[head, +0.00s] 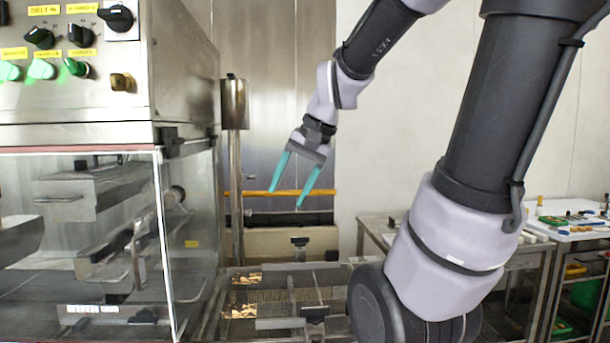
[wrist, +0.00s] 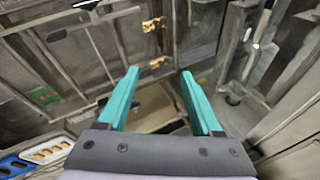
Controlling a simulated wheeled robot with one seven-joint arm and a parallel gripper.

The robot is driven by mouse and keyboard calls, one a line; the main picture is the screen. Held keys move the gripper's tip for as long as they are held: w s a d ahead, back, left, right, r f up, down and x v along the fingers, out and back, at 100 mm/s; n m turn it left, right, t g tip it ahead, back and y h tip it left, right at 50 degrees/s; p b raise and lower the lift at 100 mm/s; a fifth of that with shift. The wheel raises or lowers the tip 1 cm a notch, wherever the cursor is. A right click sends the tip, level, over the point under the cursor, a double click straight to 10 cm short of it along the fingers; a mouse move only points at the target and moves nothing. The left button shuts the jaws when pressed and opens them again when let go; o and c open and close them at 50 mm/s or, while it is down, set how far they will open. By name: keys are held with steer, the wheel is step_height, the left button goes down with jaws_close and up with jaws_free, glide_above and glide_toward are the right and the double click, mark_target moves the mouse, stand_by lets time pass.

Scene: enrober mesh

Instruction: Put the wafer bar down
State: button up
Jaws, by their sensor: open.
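My gripper (head: 285,198) is open, with its two teal fingers pointing down and nothing between them. It hangs in the air above and behind the wire mesh belt (head: 275,296). Two small golden-brown patches, the nearer (head: 242,312) and the farther (head: 247,278), lie on the left part of the mesh, well below the fingers. They look like wafer bars, but are too small to be sure. In the wrist view two golden-brown pieces (wrist: 153,24) (wrist: 157,62) show beyond the fingertips, apart from them.
A clear-walled machine housing (head: 80,240) with a control panel (head: 70,50) stands at left. Metal cross bars (head: 290,322) span the mesh. A yellow rail (head: 240,193) runs behind my gripper. A cluttered table (head: 575,222) is at right. A blue tray (wrist: 12,167) shows lower left in the wrist view.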

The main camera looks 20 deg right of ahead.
steer(key=s+d+r+n+t+h, duration=0.1)
steer(key=s+r+n+t, duration=0.1)
steer(key=s, duration=0.3)
steer(key=shift+r+t, duration=0.4)
steer(key=shift+r, duration=0.35)
